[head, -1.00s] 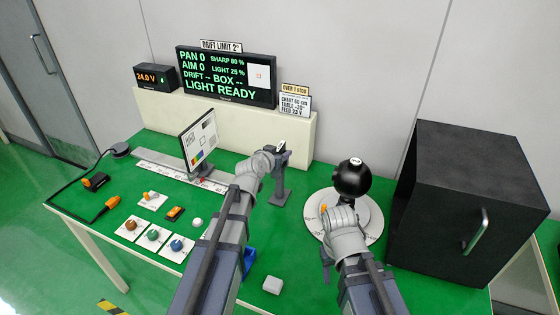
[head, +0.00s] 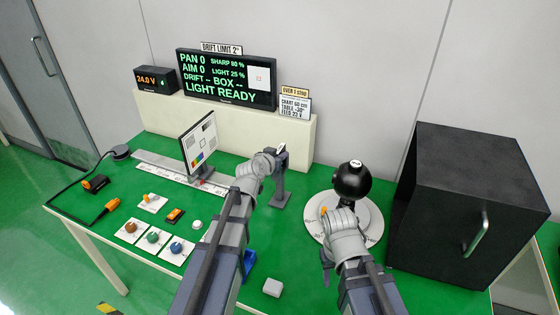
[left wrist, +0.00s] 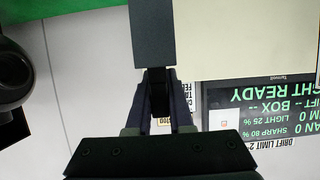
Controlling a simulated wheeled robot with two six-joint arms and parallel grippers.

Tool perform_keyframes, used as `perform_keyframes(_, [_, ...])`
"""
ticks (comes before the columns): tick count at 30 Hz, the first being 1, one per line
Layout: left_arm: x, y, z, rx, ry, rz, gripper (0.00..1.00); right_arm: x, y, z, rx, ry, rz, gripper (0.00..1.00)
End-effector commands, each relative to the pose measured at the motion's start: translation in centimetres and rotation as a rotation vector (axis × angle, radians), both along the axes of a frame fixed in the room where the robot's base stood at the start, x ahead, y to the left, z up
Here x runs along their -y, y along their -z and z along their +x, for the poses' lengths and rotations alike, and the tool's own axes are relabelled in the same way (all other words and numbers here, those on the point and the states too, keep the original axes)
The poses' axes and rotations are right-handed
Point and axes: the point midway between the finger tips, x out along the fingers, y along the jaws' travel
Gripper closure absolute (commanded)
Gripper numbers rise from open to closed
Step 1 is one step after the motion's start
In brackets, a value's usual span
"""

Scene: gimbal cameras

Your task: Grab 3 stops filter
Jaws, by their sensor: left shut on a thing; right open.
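My left gripper (head: 280,156) is at the top of a dark grey stand (head: 281,190), behind the middle of the green table. It is shut on a thin dark piece (left wrist: 156,88), seen edge-on between the fingers in the left wrist view. I cannot read a label on it, so I cannot tell whether it is the 3 stops filter. A dark grey block (left wrist: 152,35) lies just beyond the fingertips. My right gripper (head: 327,270) is open, low in front of the round turntable (head: 371,232), and partly hidden by its wrist.
A black ball-shaped camera (head: 352,181) stands on the turntable. A black cabinet (head: 450,200) is at the right. A test chart (head: 199,142) stands on a white rail. Knob panels (head: 153,237) lie front left. A blue part (head: 249,262) and a white block (head: 272,287) lie near the front.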

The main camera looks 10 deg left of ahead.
Motion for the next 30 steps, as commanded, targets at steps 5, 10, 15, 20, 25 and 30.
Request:
perform_keyframes(5, [0.0, 0.0, 0.0, 0.0, 0.0, 0.0, 1.0, 0.0, 0.0, 0.0, 0.0, 0.0, 0.0, 0.5])
perform_keyframes(10, [0.0, -0.2, 0.0, 0.0, 0.0, 0.0, 1.0, 0.0, -0.2, 0.0, 0.0, 0.0, 0.0, 0.5])
perform_keyframes(15, [0.0, -1.2, 0.0, 0.0, 0.0, 0.0, 1.0, 0.0, -1.2, 0.0, 0.0, 0.0, 0.0, 0.5])
perform_keyframes(20, [0.0, -3.1, 0.0, 0.0, 0.0, 0.0, 1.0, 0.0, -3.1, 0.0, 0.0, 0.0, 0.0, 0.5])
perform_keyframes(25, [0.0, -5.8, 0.0, 0.0, 0.0, 0.0, 1.0, 0.0, -5.8, 0.0, 0.0, 0.0, 0.0, 0.5])
perform_keyframes(30, [0.0, -8.5, 0.0, 0.0, 0.0, 0.0, 1.0, 0.0, -8.5, 0.0, 0.0, 0.0, 0.0, 0.5])
